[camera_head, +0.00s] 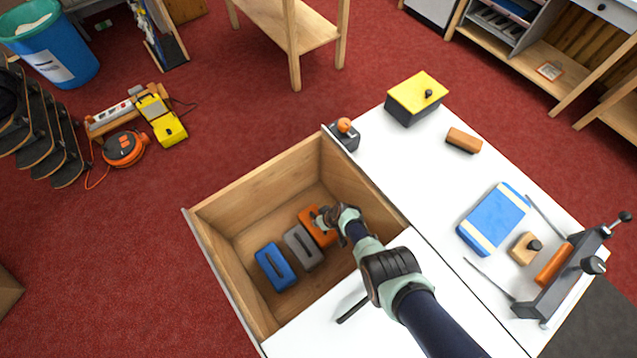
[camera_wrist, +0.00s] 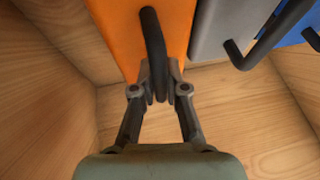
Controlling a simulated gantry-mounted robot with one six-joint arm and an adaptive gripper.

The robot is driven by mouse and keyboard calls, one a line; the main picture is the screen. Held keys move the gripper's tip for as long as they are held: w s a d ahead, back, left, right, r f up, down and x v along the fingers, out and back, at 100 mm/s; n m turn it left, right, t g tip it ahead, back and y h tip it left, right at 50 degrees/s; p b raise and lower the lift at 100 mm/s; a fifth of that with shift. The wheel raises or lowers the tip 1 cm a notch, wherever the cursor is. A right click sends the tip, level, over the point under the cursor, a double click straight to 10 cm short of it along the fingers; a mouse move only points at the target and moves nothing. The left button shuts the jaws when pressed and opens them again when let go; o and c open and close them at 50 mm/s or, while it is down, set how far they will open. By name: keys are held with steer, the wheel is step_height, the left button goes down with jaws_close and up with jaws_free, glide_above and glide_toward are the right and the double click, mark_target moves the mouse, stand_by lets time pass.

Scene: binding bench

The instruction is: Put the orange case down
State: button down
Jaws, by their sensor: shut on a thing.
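The orange case (camera_head: 312,222) is inside the open wooden drawer (camera_head: 240,207), at the right end of a row of cases. My gripper (camera_head: 333,220) reaches down into the drawer and is shut on the case's dark handle. In the wrist view the orange case (camera_wrist: 130,30) fills the upper middle, and my gripper's fingers (camera_wrist: 160,82) close around its black handle (camera_wrist: 153,45). I cannot tell whether the case's underside touches the drawer floor. Part of the case is hidden behind my gripper in the head view.
A grey case (camera_head: 303,247) stands beside the orange one, with a blue case (camera_head: 275,266) beyond it. The drawer walls rise around them. On the white bench are a yellow-lidded box (camera_head: 417,92), a blue book (camera_head: 493,218) and a clamp device (camera_head: 560,275).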

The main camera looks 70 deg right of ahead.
steer(key=shift+f, duration=0.25)
steer(key=c, duration=1.2)
jaws_free()
steer(key=shift+r, duration=0.1)
steer(key=shift+r, duration=0.3)
steer(key=p+v, duration=1.1)
steer(key=shift+s+r, duration=0.3)
